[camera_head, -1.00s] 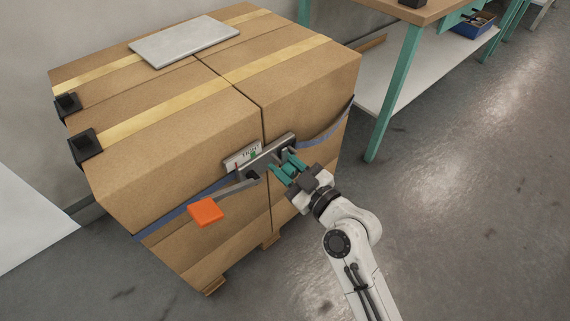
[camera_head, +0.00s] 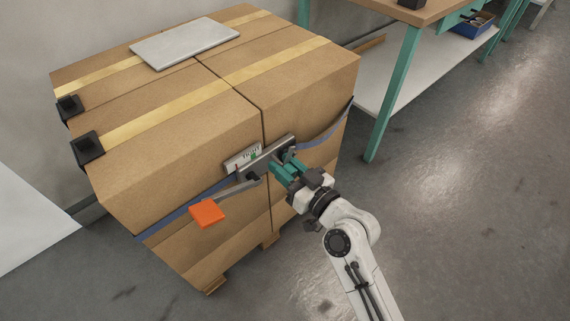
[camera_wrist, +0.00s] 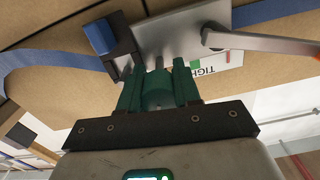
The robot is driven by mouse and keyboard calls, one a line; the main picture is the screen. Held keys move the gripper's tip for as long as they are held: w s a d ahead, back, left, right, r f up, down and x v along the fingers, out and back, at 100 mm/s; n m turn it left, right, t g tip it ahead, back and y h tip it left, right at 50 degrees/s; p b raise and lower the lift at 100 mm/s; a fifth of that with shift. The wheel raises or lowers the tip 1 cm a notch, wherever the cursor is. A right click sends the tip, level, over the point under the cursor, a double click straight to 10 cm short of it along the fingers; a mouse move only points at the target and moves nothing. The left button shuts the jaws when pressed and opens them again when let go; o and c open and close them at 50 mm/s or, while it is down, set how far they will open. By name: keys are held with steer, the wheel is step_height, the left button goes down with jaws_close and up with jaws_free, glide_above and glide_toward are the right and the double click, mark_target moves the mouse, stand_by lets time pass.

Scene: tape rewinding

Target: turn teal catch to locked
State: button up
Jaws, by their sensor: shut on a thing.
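A ratchet with a grey metal body (camera_head: 265,157) sits on the blue strap at the front of the boxes. It also shows in the wrist view (camera_wrist: 185,32), upside down. My gripper (camera_head: 285,173) has teal fingers and reaches the ratchet's right part from the front. In the wrist view, my gripper (camera_wrist: 158,82) is shut on the teal catch (camera_wrist: 157,92), which sits between the two fingers. The fingers partly hide the catch, and its exact angle against the locked mark is hard to tell.
An orange-ended lever (camera_head: 206,212) sticks out left of the ratchet. A white gauge label (camera_head: 243,157) with a green mark is behind it. The blue strap (camera_head: 325,133) crosses the cardboard boxes (camera_head: 180,150). A teal-legged bench (camera_head: 397,90) stands right; floor (camera_head: 460,220) is clear.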

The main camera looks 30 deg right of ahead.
steer(key=m, duration=0.2)
steer(key=m+p, duration=0.1)
steer(key=shift+r+m, duration=0.3)
steer(key=shift+m, duration=0.1)
steer(key=m+p, duration=0.1)
steer(key=m, duration=0.2)
steer(key=shift+d+m, duration=0.1)
steer(key=shift+m, duration=0.2)
steer(key=m+p, duration=0.1)
steer(key=m, duration=0.1)
steer(key=m+p, duration=0.1)
steer(key=m, duration=0.2)
steer(key=shift+w+d+f+m, duration=0.1)
steer(key=shift+d+f+m, duration=0.05)
steer(key=shift+m, duration=0.15)
